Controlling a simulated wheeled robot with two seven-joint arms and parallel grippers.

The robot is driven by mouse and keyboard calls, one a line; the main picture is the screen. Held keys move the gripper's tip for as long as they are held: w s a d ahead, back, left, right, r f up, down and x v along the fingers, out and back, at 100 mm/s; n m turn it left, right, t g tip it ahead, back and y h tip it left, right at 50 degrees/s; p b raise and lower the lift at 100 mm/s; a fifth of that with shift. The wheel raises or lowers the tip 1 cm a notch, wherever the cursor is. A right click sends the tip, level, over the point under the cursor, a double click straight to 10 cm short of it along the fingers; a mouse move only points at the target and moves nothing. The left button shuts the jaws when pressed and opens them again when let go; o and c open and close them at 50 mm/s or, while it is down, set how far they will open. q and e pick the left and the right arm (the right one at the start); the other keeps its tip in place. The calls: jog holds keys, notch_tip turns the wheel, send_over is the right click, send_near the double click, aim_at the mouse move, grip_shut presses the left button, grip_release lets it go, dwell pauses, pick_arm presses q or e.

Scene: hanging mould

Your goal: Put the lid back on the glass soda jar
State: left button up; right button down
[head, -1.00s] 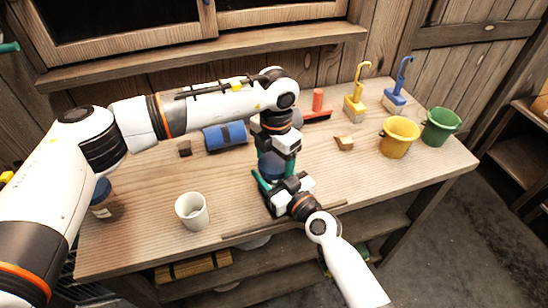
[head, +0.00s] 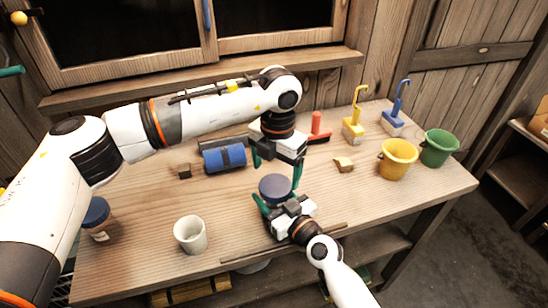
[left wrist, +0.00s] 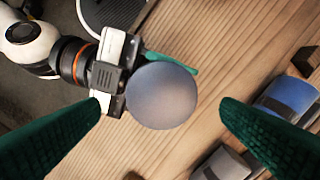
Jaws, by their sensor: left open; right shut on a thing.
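A round blue-grey lid (head: 276,187) sits level above the table, between the fingers of my right gripper (head: 277,203). It fills the middle of the left wrist view (left wrist: 161,95). The right gripper is shut on what appears to be the glass soda jar under the lid; the lid and fingers hide most of the jar, so how tightly the lid seats cannot be told. My left gripper (head: 277,166) is open and empty just above the lid. Its green fingers stand apart on either side of the lid in the left wrist view (left wrist: 161,105).
A brown jar with a dark blue lid (head: 97,215) stands at the left and a white cup (head: 190,235) at the front.

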aim_at(274, 184)
pick_arm(q)
jog(key=n, duration=0.2)
jog(key=r+n, duration=0.1)
jog(key=n, duration=0.1)
jog(key=shift+w+r, duration=0.1)
jog(key=shift+r, duration=0.05)
jog(key=n, duration=0.1)
jog(key=r+n, duration=0.1)
jog(key=n, duration=0.2)
jog(key=shift+r, duration=0.25)
jog(key=n, duration=0.2)
jog(key=r+n, duration=0.1)
jog(key=n, duration=0.1)
jog(key=shift+r, duration=0.1)
jog(key=n, duration=0.1)
jog(key=r+n, duration=0.1)
jog(key=n, duration=0.1)
jog(key=shift+a, duration=0.1)
jog(key=shift+w+f, duration=0.15)
jog(key=shift+f, duration=3.85)
